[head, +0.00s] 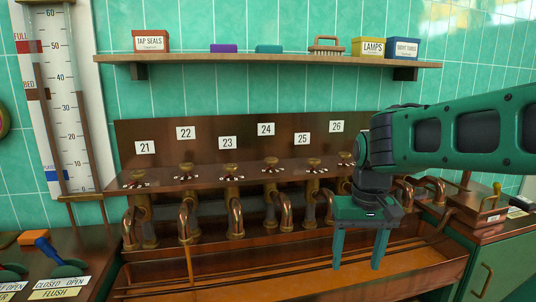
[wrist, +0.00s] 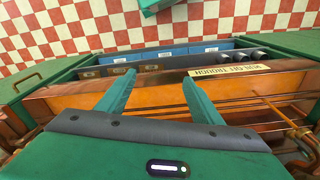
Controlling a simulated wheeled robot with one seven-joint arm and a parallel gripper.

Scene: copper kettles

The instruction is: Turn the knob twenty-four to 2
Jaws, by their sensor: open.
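Knob twenty-four (head: 271,163) is a small brass tap knob on the copper ledge, below the white label "24" (head: 266,129) in the head view. It sits on a small marked dial, whose marks and setting are too small to read. My gripper (head: 357,266) hangs to the right of and nearer than the knob, fingers pointing down over the trough. Its two green fingers are apart with nothing between them. It also shows in the wrist view (wrist: 160,78), where the knob is not in sight.
Knob 23 (head: 231,169) and knob 25 (head: 314,164) flank it, with curved copper spouts below. The long trough (head: 300,277) runs beneath. A wooden shelf (head: 270,61) with boxes and a brush is above. The checkered floor (wrist: 60,40) shows in the wrist view.

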